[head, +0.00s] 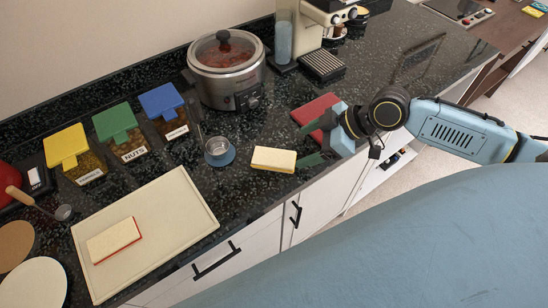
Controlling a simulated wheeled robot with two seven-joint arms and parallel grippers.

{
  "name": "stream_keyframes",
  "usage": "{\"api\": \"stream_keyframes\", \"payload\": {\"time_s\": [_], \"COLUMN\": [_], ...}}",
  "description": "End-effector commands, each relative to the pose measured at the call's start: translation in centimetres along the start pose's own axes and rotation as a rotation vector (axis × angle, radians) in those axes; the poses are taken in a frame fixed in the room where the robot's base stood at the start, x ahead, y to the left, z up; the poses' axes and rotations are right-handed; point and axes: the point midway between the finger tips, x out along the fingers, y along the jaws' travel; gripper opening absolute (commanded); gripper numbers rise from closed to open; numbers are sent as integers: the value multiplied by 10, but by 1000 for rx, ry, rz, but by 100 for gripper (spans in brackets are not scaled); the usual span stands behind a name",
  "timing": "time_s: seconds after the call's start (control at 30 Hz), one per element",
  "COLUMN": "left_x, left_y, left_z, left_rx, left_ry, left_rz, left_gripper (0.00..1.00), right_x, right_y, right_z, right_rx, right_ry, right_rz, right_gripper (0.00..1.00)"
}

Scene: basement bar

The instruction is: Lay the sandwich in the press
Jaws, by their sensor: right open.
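A sandwich with pale bread and a red edge (114,241) lies on the cream cutting board (190,205) at the lower left. A pale block with a yellow side (273,158) lies on the dark counter near the middle. My right gripper (303,145) is open and empty, with its green fingers just right of this block and pointing left. A red rounded thing with a black labelled part (34,179) is cut off by the left edge; I cannot tell if it is the press. My left gripper is not in view.
Behind stand jars with yellow (65,144), green (115,122) and blue (161,100) lids, and a slow cooker (227,80). A small glass cup (218,150) stands beside the block. A dark red flat thing (317,106) lies by my right gripper. A coffee machine (307,30) stands at the back.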

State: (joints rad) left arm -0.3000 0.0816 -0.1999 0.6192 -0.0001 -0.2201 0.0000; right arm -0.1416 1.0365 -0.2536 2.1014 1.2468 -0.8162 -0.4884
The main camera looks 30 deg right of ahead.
Motion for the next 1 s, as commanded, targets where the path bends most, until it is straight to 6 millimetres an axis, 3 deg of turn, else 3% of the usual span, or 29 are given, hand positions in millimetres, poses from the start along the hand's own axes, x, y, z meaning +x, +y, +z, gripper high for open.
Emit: {"api": "stream_keyframes", "payload": {"time_s": [0.17,0.5,0.83,1.0], "left_x": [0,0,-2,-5], "left_y": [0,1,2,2], "left_z": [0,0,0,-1], "left_rx": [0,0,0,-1], "left_ry": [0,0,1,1], "left_rz": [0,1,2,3], "left_gripper": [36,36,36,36], "right_x": [0,57,83,107], "right_y": [12,12,11,11], "right_z": [-5,-7,-8,-12], "right_rx": [0,2,2,2], "right_ry": [20,22,19,20], "right_rz": [5,5,3,2], "right_gripper": [78,78,78,78]}}
